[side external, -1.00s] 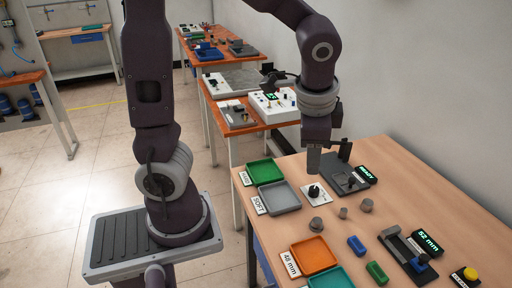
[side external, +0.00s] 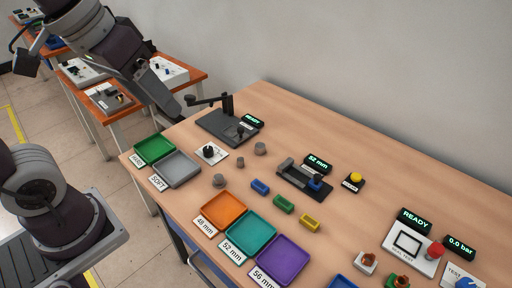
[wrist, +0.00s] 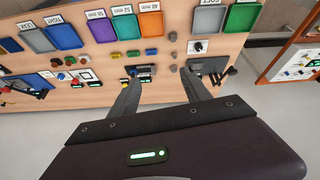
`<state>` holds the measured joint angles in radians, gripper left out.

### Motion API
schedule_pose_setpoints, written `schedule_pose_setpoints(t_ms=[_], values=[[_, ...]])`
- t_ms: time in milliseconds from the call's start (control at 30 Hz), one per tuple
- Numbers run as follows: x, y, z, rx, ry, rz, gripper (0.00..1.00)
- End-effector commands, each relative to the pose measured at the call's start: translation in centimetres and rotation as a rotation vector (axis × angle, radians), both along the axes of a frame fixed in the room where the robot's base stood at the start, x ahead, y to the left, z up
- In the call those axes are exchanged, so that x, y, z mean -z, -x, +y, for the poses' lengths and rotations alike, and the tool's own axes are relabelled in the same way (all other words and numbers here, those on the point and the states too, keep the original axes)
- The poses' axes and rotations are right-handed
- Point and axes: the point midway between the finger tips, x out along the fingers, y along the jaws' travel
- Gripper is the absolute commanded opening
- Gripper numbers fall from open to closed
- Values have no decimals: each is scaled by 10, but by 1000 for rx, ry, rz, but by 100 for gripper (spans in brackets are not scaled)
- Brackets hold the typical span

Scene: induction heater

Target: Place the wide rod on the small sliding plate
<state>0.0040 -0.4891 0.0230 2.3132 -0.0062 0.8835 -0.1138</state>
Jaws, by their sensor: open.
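I cannot tell which wide one is meant. The three also show in a column in the wrist view (wrist: 174,54). No part is clearly the small sliding plate; a black fixture (side external: 212,125) with a post and a READY display is behind the rods. My gripper (wrist: 160,76) is open and empty, apart from everything, with the table beyond its fingers.
A black gauge (side external: 291,175) with a blue part and a 52 mm display is right of the rods. Blue, green and yellow blocks (side external: 283,204) lie in front. Green and grey trays (side external: 177,168) stand left; orange, teal and purple trays (side external: 223,209) stand in front.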

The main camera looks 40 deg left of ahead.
Motion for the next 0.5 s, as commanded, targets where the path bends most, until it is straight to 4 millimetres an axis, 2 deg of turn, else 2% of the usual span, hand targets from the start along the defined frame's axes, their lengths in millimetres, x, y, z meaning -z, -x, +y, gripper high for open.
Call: schedule_pose_setpoints(t_ms=[33,133,233,267,300,367,400,500], values=[[-1,-35,3,-55,23,38,56],[11,-109,10,-190,67,99,56],[46,-180,20,-324,91,155,56],[61,-200,23,-364,96,172,56],[84,-225,27,-416,98,192,56],[123,-258,32,-490,98,220,56],[150,-276,36,-536,96,234,56],[211,-304,43,-623,86,263,56]])
